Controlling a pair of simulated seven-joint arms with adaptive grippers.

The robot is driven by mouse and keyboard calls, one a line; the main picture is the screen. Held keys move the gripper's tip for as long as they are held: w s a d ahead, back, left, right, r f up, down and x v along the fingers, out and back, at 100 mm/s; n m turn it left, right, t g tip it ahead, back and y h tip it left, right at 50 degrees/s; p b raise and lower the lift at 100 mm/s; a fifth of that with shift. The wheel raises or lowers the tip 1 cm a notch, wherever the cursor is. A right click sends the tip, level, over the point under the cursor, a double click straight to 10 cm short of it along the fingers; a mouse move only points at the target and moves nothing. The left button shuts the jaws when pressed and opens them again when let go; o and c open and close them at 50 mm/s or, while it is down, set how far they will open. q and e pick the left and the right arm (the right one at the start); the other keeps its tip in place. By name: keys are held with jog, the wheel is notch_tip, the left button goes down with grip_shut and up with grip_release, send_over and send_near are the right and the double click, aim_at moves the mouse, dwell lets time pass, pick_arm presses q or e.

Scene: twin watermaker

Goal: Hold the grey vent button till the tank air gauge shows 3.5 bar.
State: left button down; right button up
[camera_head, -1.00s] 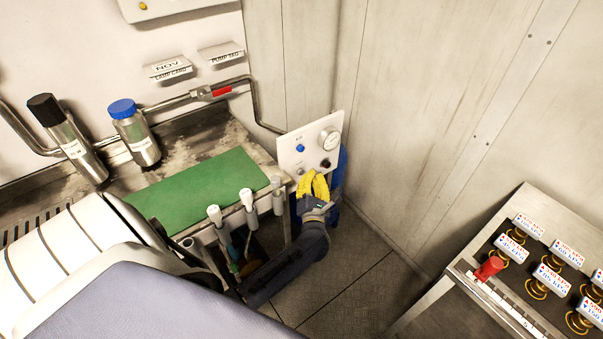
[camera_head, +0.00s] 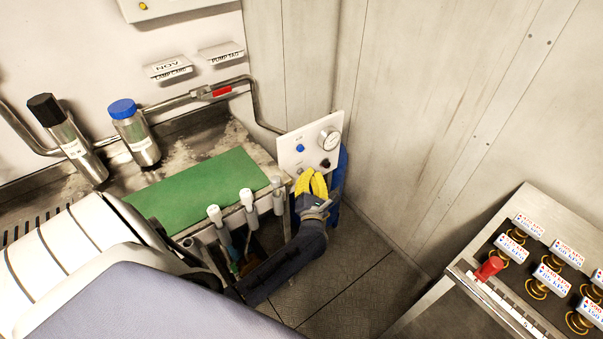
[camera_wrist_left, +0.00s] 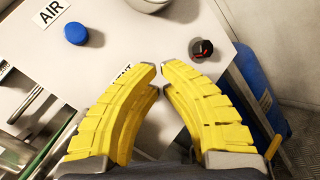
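The white panel (camera_head: 296,160) stands at the end of the bench in the head view. It carries a round gauge (camera_head: 329,140), a blue button (camera_head: 300,148) and a dark knob (camera_head: 325,163). The gauge needle is too small to read. My left gripper (camera_head: 311,174) has yellow fingers at the panel's lower edge. In the left wrist view, its fingertips (camera_wrist_left: 160,74) are close together with nothing visible between them. The left finger partly covers the vent label (camera_wrist_left: 123,73). The grey vent button is hidden there; I cannot tell whether the gripper touches it. My right gripper is not in view.
The blue button (camera_wrist_left: 76,33) and the red-marked knob (camera_wrist_left: 201,49) sit near the fingers. A blue cylinder (camera_wrist_left: 256,85) stands beside the panel. A green mat (camera_head: 195,188) lies on the bench. White-topped handles (camera_head: 247,197) stand along the bench front, close to my left arm.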

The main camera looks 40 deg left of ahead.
pick_arm(q)
jog(key=shift+w+a, duration=0.15)
jog(key=shift+a, duration=0.3)
dwell(3.8)
jog(key=shift+d, duration=0.2)
dwell(1.5)
jog(key=shift+s+d, duration=0.25)
jog(key=shift+d, duration=0.4)
jog(key=shift+d, duration=0.1)
jog(key=shift+s+d, duration=0.25)
jog(key=shift+d, duration=0.5)
jog(key=shift+s+d, duration=0.3)
jog(key=shift+d, duration=0.5)
jog(key=shift+s+d, duration=0.25)
jog(key=shift+d, duration=0.5)
